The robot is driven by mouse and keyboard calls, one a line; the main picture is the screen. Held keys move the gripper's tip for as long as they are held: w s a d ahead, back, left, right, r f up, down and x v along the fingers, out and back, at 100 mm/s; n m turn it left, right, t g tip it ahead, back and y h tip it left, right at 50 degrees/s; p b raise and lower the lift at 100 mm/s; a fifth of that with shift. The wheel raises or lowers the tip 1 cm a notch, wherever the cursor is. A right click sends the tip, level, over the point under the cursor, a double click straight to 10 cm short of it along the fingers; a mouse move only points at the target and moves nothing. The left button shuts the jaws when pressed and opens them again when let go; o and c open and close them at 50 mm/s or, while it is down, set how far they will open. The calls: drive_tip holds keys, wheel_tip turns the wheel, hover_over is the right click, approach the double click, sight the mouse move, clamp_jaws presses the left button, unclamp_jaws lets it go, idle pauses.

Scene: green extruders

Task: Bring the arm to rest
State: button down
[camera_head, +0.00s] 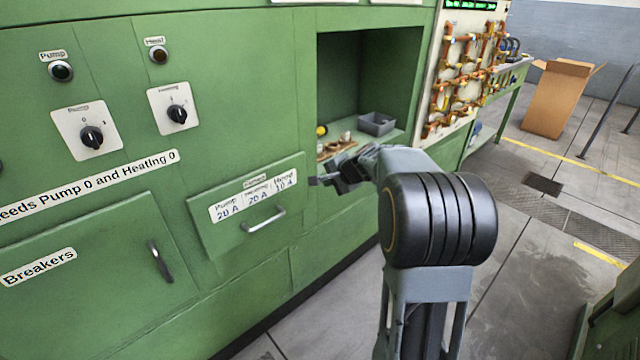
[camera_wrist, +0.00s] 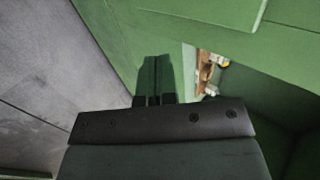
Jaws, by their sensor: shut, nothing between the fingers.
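My gripper (camera_head: 326,181) is in front of the green cabinet, near the labelled drawer front (camera_head: 250,206) and below the open recess (camera_head: 362,80). In the wrist view my gripper (camera_wrist: 154,62) points ahead with its two dark fingers together and nothing between them. The rest of my arm rises from the lower middle of the head view and bends left towards the cabinet. Whether the fingertips touch the cabinet cannot be told.
The recess holds a grey bin (camera_head: 376,123) and small items on a wooden board (camera_head: 335,149). Knobs and a breaker door (camera_head: 85,285) are at left. A cardboard box (camera_head: 558,98) stands at back right. The grey floor (camera_head: 510,205) right of my arm has free room.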

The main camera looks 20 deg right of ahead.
drive_tip(key=s+a+r+n+g+p, duration=0.1)
drive_tip(key=s+a+n+g+p, duration=0.25)
drive_tip(key=s, duration=0.45)
drive_tip(key=s+a+r+n+g+p, duration=0.15)
drive_tip(key=s+n, duration=0.25)
drive_tip(key=s, duration=0.4)
drive_tip(key=s+a+r+n+h+p, duration=0.1)
drive_tip(key=s+a+r+n+p, duration=0.2)
drive_tip(key=s+r+p, duration=0.2)
drive_tip(key=s+a+r+n+h+p, duration=0.2)
drive_tip(key=s+a+r+n+p, duration=0.1)
drive_tip(key=s+r+p, duration=0.3)
drive_tip(key=shift+s+r+n, duration=0.35)
drive_tip(key=shift+r, duration=0.1)
